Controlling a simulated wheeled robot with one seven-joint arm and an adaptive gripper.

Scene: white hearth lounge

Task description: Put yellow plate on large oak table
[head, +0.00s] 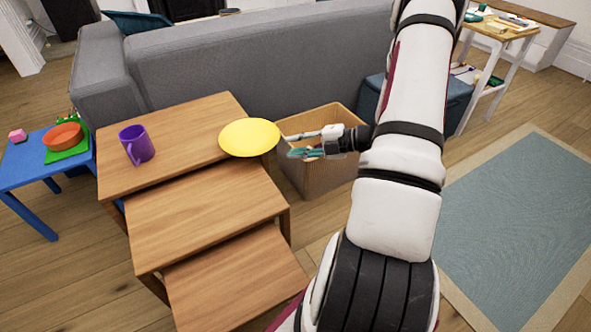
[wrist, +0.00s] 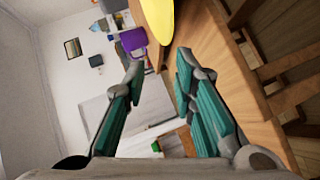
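The yellow plate (head: 249,138) lies flat at the right edge of the large oak table (head: 180,118), the tallest of the nested tables. Its right part seems to jut past the table edge; I cannot tell exactly how far.
A purple mug (head: 137,144) stands on the large table's left part. Two lower oak tables (head: 205,215) step down in front. A grey sofa (head: 230,65) is behind; a blue table (head: 35,162) holding an orange bowl (head: 63,136) is left.

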